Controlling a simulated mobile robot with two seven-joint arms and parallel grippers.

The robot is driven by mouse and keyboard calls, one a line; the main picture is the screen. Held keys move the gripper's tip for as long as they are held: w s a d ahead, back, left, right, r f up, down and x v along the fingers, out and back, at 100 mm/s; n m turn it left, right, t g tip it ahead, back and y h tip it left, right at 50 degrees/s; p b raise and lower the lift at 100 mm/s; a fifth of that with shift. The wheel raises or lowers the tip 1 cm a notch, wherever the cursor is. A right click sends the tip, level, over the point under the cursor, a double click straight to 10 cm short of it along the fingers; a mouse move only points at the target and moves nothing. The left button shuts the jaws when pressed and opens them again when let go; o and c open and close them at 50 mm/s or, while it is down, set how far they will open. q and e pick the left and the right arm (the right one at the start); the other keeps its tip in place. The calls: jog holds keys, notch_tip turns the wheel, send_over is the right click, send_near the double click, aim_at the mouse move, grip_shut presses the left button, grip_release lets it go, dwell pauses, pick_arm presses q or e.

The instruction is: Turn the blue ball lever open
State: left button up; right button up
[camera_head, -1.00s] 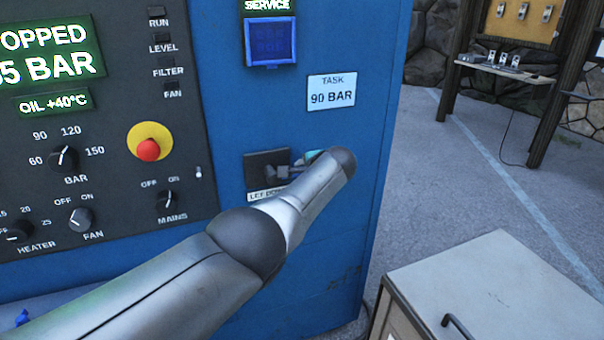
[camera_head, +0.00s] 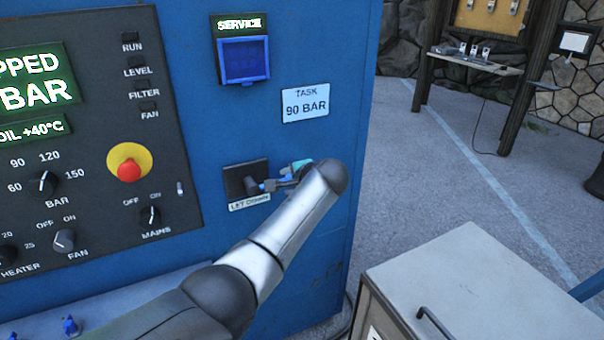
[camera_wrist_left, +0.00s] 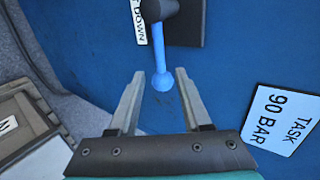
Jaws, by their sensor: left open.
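The blue ball lever (camera_wrist_left: 161,62) has a dark hub on a black plate (camera_wrist_left: 187,25) and a ball at its free end. In the head view a small part of the blue lever (camera_head: 268,185) shows beside my left gripper (camera_head: 278,184). My left gripper (camera_wrist_left: 160,74) is open in the wrist view, its two fingers on either side of the lever's ball end. There are gaps between the ball and both fingers in the picture; the depth between them is hard to tell. My forearm hides part of the area in the head view. My right gripper is not in view.
A label ending in DOWN (camera_head: 249,202) sits below the plate. A TASK 90 BAR sign (camera_head: 305,103) is above it on the blue cabinet. A red stop button (camera_head: 129,171) and knobs lie left. A grey cabinet (camera_head: 480,290) stands front right. Small blue levers (camera_head: 70,325) are at lower left.

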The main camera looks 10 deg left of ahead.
pick_arm(q)
jog(key=p+v, duration=0.1)
jog(key=v, duration=0.7)
jog(key=shift+s+d+p, duration=0.15)
jog(key=shift+s+p, duration=0.1)
jog(key=shift+p, duration=0.05)
jog(key=shift+r, duration=0.1)
